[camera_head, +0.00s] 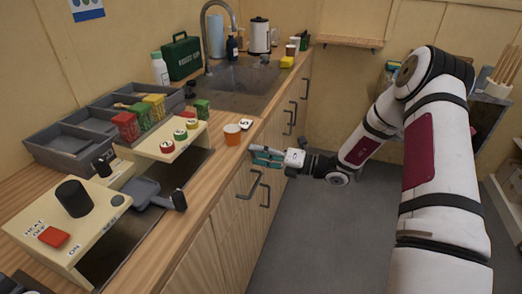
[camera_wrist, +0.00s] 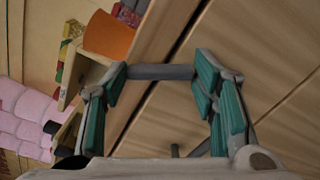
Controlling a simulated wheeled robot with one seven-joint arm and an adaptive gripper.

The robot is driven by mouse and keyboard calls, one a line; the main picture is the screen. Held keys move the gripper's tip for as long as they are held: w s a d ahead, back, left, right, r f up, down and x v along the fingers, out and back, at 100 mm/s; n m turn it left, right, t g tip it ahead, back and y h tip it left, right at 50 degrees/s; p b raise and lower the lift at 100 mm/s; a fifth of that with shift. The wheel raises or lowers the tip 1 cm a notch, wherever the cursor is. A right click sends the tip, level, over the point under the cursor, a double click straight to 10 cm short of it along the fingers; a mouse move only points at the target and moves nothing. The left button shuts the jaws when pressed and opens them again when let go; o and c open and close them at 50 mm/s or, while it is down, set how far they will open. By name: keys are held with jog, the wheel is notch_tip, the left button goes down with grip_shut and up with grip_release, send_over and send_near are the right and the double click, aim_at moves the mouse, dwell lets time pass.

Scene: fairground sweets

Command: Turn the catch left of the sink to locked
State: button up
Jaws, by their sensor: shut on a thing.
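My gripper (camera_head: 267,157) is at the front face of the counter, below its edge and nearer to me than the sink (camera_head: 232,84). In the wrist view, its teal-padded fingers (camera_wrist: 160,85) stand apart with a grey bar (camera_wrist: 160,72) between their tips, touching both. I cannot tell for certain whether this bar is the catch or a door handle, and no locked or unlocked marking is readable. In the head view the fingers hide most of it. Grey door handles (camera_head: 249,186) show just below the gripper.
An orange cup (camera_head: 232,135) and a small tile marked 5 (camera_head: 246,124) stand at the counter edge close above my gripper. A cream heater box (camera_head: 80,229) and grey trays (camera_head: 60,143) fill the near counter. The grey floor (camera_head: 310,235) beside the cabinets is clear.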

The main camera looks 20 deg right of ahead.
jog(key=m, duration=0.1)
jog(key=m+p, duration=0.1)
jog(key=m, duration=0.3)
jog(key=shift+s+a+f, duration=0.15)
jog(key=shift+s+a, duration=0.1)
jog(key=shift+s, duration=0.1)
jog(key=shift+m, duration=0.4)
jog(key=o, duration=1.2)
jog(key=shift+c, duration=0.2)
jog(key=v, duration=1.2)
